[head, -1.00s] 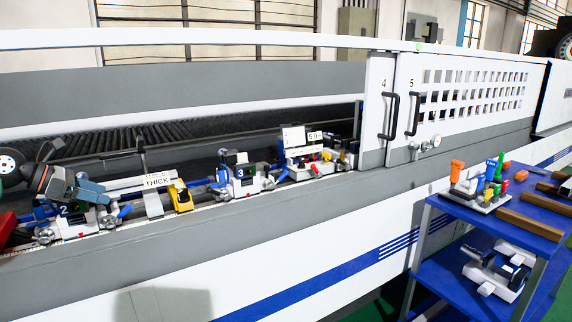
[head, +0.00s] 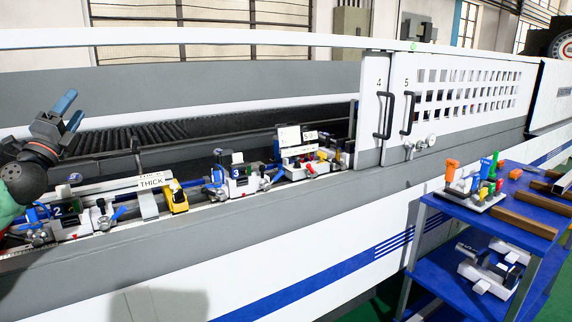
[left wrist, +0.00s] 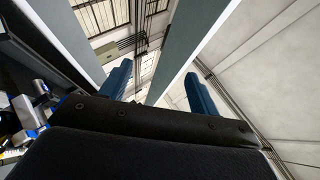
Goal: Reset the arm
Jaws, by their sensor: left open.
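My left gripper (head: 70,112) is at the far left of the head view, raised in front of the machine's long bed, with its two blue fingers pointing up and to the right. It is open, with nothing between the fingers. In the left wrist view the blue fingers (left wrist: 160,88) stand well apart, with the wall and windows beyond them. My right gripper does not show in any view.
Clamp units, among them number 2 (head: 72,222) and number 3 (head: 238,180), line the machine bed below and right of my left gripper. A THICK sign (head: 151,181) stands between them. A blue cart (head: 475,222) with tools and bars is at the right.

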